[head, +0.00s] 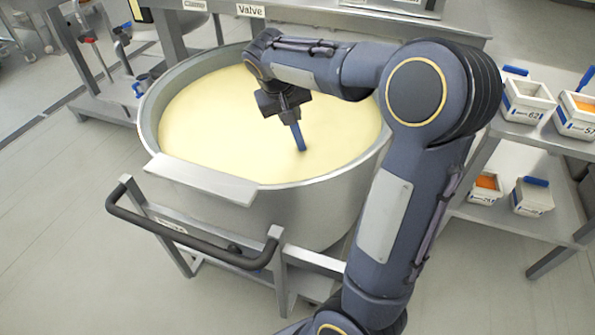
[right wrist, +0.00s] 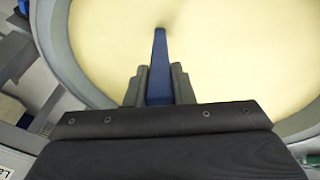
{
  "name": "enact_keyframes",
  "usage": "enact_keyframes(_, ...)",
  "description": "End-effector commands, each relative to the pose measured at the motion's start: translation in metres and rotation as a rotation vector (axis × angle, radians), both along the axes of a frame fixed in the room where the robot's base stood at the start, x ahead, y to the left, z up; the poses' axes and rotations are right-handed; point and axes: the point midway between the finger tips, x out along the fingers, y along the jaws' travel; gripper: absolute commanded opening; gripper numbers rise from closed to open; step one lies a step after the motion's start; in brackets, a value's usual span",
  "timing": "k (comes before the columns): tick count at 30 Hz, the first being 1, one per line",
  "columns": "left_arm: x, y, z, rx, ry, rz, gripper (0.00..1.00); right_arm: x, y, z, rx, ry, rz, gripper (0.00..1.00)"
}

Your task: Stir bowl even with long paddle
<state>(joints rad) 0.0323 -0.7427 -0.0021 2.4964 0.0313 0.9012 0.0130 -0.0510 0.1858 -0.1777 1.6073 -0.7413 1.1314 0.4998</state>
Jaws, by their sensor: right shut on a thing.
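A large round metal bowl (head: 150,125) stands on a wheeled frame and holds a smooth pale-yellow mass (head: 215,120). My right gripper (head: 290,115) is over the mass, right of the bowl's middle, and is shut on the blue paddle (head: 299,137). The paddle points down and its lower end is hidden in the mass. In the right wrist view the paddle (right wrist: 159,65) runs between the two dark fingers (right wrist: 158,88) and meets the yellow surface. The surface looks even in colour. My left gripper is not in view.
A black push handle (head: 190,245) is at the bowl's front. A steel bench with a "Valve" label (head: 250,11) runs behind the bowl. A shelf at right holds several small numbered tubs (head: 525,103), some with orange contents.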

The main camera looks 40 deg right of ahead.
Motion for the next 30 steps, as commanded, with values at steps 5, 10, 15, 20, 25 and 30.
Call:
enact_keyframes(5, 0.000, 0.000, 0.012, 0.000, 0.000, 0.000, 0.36, 0.022, -0.004, 0.002, -0.001, 0.001, 0.001, 0.00)
enact_keyframes(10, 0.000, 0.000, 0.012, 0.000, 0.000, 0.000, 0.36, 0.029, 0.006, 0.001, 0.000, -0.002, 0.004, 0.00)
enact_keyframes(15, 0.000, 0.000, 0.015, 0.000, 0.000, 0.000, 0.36, 0.041, 0.036, 0.001, 0.000, 0.000, 0.007, 0.00)
enact_keyframes(20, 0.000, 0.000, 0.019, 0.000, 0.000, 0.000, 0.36, 0.053, 0.064, 0.002, -0.001, -0.001, 0.006, 0.00)
enact_keyframes(25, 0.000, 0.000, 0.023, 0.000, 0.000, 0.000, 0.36, 0.065, 0.091, 0.002, -0.001, -0.001, 0.005, 0.00)
enact_keyframes(30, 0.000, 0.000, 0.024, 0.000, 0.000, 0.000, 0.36, 0.069, 0.101, 0.001, -0.001, -0.002, 0.001, 0.00)
